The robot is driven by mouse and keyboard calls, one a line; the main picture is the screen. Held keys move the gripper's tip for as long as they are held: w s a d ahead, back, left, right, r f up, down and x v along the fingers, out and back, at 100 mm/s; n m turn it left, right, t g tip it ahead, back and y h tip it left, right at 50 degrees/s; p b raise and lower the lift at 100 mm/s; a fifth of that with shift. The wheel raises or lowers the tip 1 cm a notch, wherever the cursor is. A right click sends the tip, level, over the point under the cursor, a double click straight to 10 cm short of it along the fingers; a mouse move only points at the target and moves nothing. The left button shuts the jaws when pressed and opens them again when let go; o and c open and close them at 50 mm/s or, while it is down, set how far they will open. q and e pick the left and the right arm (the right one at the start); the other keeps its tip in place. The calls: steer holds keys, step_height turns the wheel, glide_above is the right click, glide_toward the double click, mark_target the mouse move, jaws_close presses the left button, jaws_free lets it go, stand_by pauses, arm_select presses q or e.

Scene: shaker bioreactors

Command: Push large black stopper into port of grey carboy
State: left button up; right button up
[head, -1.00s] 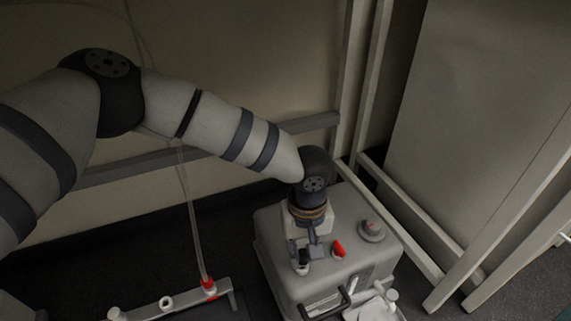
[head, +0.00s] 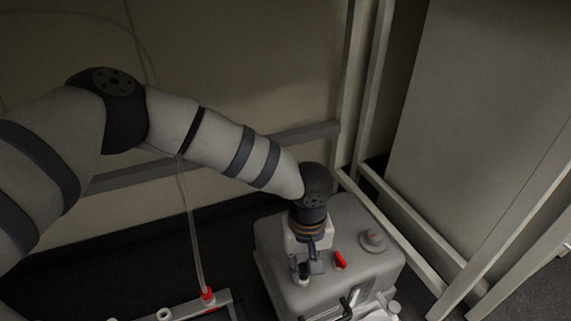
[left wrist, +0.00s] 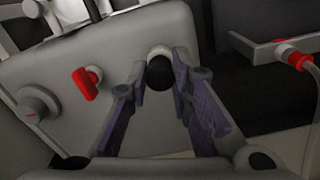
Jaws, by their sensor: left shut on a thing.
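The grey carboy (head: 345,225) stands on the floor and also fills much of the left wrist view (left wrist: 110,50). My left gripper (head: 306,266) points down over its top. In the left wrist view its fingertips (left wrist: 160,76) are shut on the large black stopper (left wrist: 160,76). A pale round port (left wrist: 159,52) shows right beside the stopper, partly hidden by it. The stopper is at or just above the port; I cannot tell how deep it sits. My right gripper is not in view.
A red valve handle (head: 340,260) and a grey round knob (head: 374,240) stand on the carboy's top, close to the gripper. A rack with a red-tipped tube (head: 208,294) is at the left. Frame posts (head: 405,225) stand behind and to the right.

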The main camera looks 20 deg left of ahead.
mark_target(303, 270)
arm_select(q)
steer(key=shift+f, duration=0.65)
stand_by(0.5)
steer(key=o, duration=1)
steer(key=r, duration=1.2)
steer(key=shift+s+r, duration=0.2)
steer(key=shift+r, duration=0.1)
